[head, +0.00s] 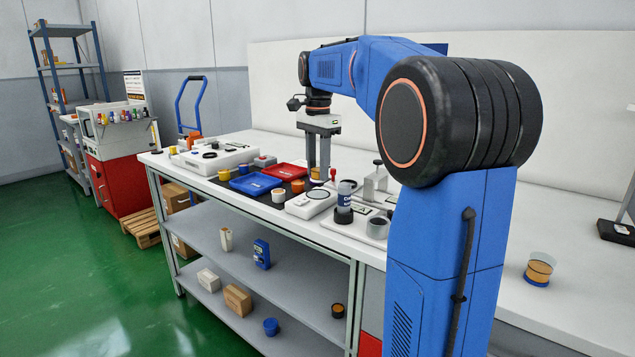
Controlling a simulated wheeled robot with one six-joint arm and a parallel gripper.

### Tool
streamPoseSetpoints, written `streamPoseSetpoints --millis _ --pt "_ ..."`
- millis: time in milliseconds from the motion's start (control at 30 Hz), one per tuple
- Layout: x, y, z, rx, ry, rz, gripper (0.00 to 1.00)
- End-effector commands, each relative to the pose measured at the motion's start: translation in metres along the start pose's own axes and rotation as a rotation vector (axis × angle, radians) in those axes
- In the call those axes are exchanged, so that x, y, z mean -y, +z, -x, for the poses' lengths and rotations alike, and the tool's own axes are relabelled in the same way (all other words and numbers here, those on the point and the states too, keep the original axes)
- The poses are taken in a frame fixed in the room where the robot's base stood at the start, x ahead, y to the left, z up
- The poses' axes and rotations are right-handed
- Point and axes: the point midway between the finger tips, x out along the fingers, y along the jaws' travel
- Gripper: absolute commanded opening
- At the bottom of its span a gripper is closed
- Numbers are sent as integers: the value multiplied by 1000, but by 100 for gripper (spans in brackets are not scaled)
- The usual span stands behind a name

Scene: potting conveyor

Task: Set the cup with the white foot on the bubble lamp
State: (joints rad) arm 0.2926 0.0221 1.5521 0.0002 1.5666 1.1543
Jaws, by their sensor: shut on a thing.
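My gripper (318,178) points straight down over the middle of the bench. It is shut on a small amber cup (316,173), which shows between its fingers. The fingers partly hide this cup, and I cannot tell the colour of its foot. Another small cup (278,195), whitish and amber, stands to the left of that box.
A blue tray (255,184) and a red tray (285,171) lie left of the gripper. A dark cylinder with a grey top (345,200) stands close on the right, beside a grey cup (377,228). A blue-footed amber cup (539,270) stands far right, with clear bench around it.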

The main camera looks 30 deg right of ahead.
Motion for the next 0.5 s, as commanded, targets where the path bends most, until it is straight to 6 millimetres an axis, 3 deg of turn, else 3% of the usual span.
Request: streamPoseSetpoints --millis 300,500 --pt "-1 0 -35 1 2 0 11" --pt "0 0 -41 0 0 0 11"
